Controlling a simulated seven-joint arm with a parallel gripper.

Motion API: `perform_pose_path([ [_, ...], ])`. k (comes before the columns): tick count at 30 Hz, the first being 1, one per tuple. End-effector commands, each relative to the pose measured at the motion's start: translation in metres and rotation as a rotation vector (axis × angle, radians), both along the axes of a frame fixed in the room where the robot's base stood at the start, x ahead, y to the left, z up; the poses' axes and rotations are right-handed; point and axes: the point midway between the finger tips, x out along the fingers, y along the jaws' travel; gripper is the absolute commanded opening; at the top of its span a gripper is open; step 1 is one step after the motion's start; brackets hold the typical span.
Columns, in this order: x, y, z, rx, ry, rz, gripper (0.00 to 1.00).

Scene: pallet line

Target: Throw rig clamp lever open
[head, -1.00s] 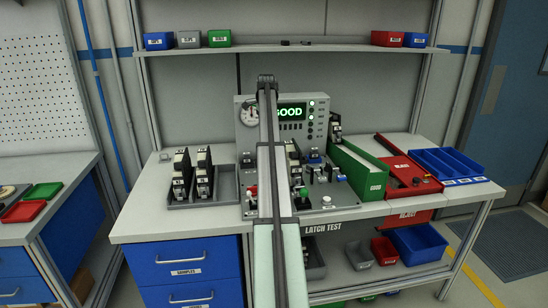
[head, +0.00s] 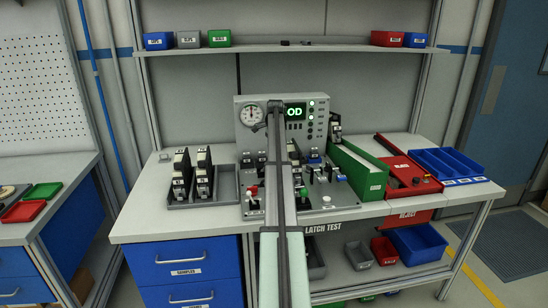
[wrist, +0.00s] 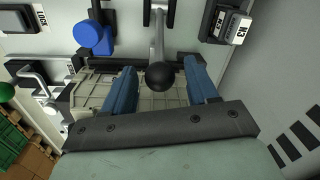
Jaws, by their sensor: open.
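The clamp lever (wrist: 158,38) is a metal rod with a black ball knob (wrist: 160,76), seen in the wrist view. My gripper (wrist: 159,66) is open, its two blue fingers standing on either side of the knob; nothing is gripped. I cannot tell whether a finger touches the lever. A pale ribbed block (wrist: 108,93) lies behind the fingers. In the head view the latch test rig (head: 330,204) stands on the bench, and my arm hides its middle, the clamp lever and my gripper's fingers.
A blue knob (wrist: 89,35) and a block marked K3 (wrist: 235,26) flank the lever. A dial panel (head: 252,140) stands behind the rig. A grey tray (head: 190,204) of upright parts is at left; a green bin (head: 358,172) and red box (head: 408,180) are at right.

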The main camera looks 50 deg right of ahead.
Motion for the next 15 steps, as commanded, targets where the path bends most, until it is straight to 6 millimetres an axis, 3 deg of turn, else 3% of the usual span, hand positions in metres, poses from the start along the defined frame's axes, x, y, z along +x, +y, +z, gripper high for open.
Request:
perform_pose_path([
  [6, 0.001, 0.000, -0.021, 0.000, 0.000, 0.000, 0.58],
  [15, 0.001, -0.001, -0.027, 0.000, -0.001, 0.000, 0.58],
])
